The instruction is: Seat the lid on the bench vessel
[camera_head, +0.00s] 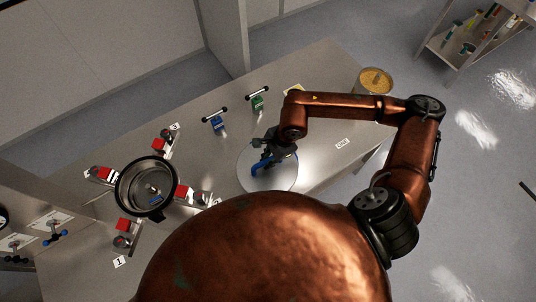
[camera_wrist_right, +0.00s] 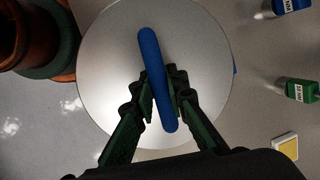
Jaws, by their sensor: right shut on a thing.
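The lid (camera_head: 283,181) is a round grey metal disc with a blue bar handle. It is over the bench, to the right of the vessel. My right gripper (camera_head: 268,160) is shut on its blue handle (camera_head: 261,165). In the right wrist view the gripper (camera_wrist_right: 160,98) has its fingers on both sides of the handle (camera_wrist_right: 150,50), above the lid (camera_wrist_right: 105,60). I cannot tell whether the lid touches the bench. The vessel (camera_head: 122,195) is an open round pot with a dark rim and a small item inside. My left gripper is not in view.
Red-block clamps (camera_head: 184,192) stand around the vessel with number labels. Blue (camera_head: 217,123) and green (camera_head: 258,103) blocks with bar handles stand at the bench's back edge. A yellow-topped round container (camera_head: 375,82) is at the right. The bench (camera_head: 180,235) between vessel and lid is mostly bare.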

